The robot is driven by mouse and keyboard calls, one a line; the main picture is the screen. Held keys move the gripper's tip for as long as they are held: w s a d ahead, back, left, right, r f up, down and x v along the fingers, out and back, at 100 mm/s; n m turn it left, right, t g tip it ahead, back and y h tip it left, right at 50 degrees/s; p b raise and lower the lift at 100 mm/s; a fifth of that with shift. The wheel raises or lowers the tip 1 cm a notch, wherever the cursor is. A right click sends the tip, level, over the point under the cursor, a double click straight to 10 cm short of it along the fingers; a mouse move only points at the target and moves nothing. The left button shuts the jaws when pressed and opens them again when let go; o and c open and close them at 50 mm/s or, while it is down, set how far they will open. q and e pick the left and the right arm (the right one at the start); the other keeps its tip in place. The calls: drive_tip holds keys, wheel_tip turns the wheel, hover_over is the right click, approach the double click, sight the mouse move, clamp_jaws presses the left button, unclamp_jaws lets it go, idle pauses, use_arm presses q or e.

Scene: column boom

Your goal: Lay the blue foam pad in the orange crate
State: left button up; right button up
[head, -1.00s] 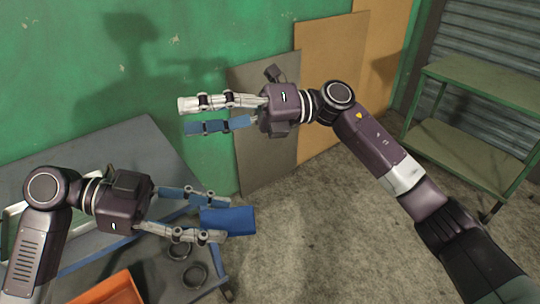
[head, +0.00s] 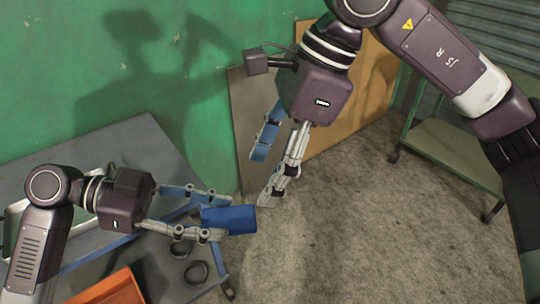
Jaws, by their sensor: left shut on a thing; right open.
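The blue foam pad (head: 232,219) is a flat blue block in the head view, held out past the right edge of the table. My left gripper (head: 220,218) is shut on the pad's left end. My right gripper (head: 267,180) is open and empty, pointing down just above and to the right of the pad, apart from it. The orange crate (head: 113,288) shows only in part at the bottom edge, below my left gripper; its inside is mostly out of frame.
A pale-rimmed tray (head: 14,212) is partly behind my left arm. Boards (head: 345,75) lean on the green wall. A green shelf (head: 450,150) stands at right. The floor between is clear.

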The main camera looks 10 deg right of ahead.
sight(241, 215)
drive_tip(key=x, duration=0.9)
drive_tip(key=shift+a+f, duration=0.2)
drive_tip(key=shift+f, duration=0.15)
drive_tip(key=c, duration=1.2)
use_arm(q)
drive_tip(key=o, duration=1)
